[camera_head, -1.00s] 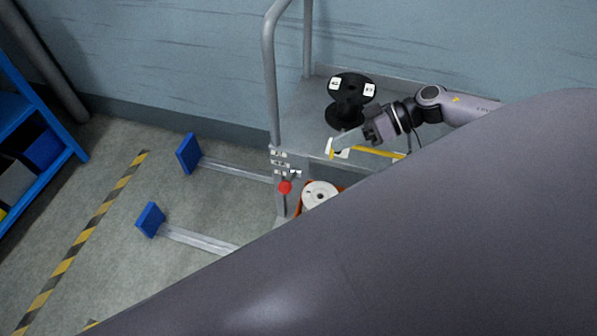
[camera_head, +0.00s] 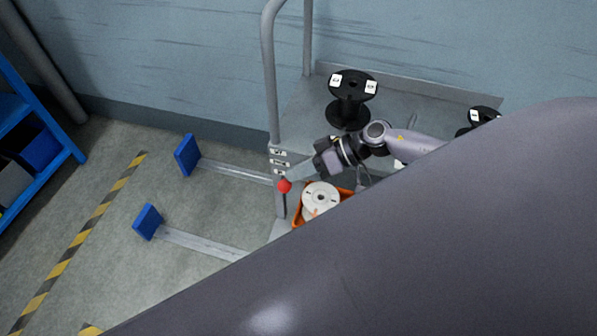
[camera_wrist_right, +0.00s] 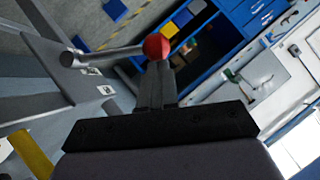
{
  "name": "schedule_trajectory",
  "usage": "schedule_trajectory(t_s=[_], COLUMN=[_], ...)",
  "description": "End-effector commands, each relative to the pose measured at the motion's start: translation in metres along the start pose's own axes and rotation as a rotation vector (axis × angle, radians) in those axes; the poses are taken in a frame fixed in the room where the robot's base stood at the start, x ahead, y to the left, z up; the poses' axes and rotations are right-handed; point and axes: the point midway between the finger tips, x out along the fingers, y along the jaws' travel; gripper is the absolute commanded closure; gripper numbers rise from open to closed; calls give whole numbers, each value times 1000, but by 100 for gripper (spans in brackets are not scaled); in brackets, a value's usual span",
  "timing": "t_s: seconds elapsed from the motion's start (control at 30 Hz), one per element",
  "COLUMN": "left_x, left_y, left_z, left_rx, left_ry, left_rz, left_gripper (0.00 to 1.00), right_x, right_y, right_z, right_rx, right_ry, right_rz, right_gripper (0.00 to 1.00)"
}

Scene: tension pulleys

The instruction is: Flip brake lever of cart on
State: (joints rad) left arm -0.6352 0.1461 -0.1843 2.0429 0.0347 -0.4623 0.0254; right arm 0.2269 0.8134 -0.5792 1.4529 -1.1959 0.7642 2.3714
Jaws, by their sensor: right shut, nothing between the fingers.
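The grey cart (camera_head: 292,118) stands by the wall. Its brake lever has a red ball knob (camera_head: 285,186) at the cart's left corner post, beside small white labels. In the right wrist view the lever is a metal rod (camera_wrist_right: 112,52) ending in the red knob (camera_wrist_right: 156,46). My right gripper (camera_head: 292,176) is shut and empty, with its fingertips right at the knob. In the right wrist view the shut fingers (camera_wrist_right: 160,68) point at the knob and overlap its lower edge; I cannot tell whether they touch. My left gripper is not in view.
Black spools (camera_head: 350,112) stand on the cart top. An orange bin (camera_head: 298,216) with a white spool (camera_head: 320,197) sits lower. Blue-ended floor rails (camera_head: 187,155) lie left of the cart, with open floor beyond. A large dark shape blocks the lower right.

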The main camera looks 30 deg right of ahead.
Motion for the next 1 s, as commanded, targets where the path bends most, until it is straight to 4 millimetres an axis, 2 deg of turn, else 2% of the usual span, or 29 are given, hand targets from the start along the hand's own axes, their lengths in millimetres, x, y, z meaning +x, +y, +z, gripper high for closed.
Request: schedule_trajectory(t_s=[0.47, 0.67, 0.9, 1.0], left_x=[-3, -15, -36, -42], left_y=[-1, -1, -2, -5], left_z=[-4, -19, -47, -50], left_rx=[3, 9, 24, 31], left_ry=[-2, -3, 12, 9], left_rz=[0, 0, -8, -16], left_gripper=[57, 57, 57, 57], right_x=[0, 3, 12, 18], right_y=[-2, -8, -14, -15], right_z=[1, 4, 17, 25], right_rx=[-8, -56, -175, -239], right_ry=[0, -2, -2, -2], right_rz=[7, 41, 128, 175], right_gripper=[100, 100, 100, 100])
